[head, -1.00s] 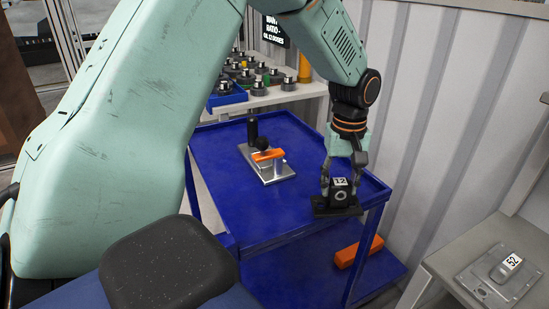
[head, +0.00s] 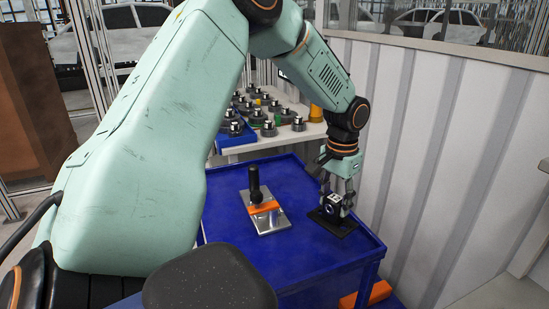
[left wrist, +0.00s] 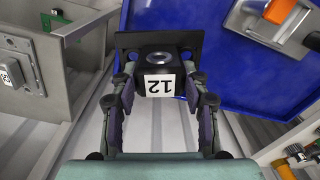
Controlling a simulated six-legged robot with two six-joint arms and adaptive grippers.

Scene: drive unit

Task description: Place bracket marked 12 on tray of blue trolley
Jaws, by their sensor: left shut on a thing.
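The bracket marked 12 (head: 333,208) is a black block on a dark flat base plate, with a white label. My left gripper (head: 338,198) is shut on it, and the fingers grip the block from both sides. In the left wrist view the bracket (left wrist: 158,56) sits between the fingers, its label upside down. The blue trolley (head: 300,262) has a blue top tray with a raised rim. In the head view the bracket shows against the right part of this tray; I cannot tell if its base touches. My right gripper is not in view.
A metal plate with a black knobbed post and an orange clamp (head: 268,208) stands left of the bracket on the tray. An orange block (head: 366,294) is on the lower shelf. A ribbed wall (head: 430,160) runs close on the right. Several round parts stand behind.

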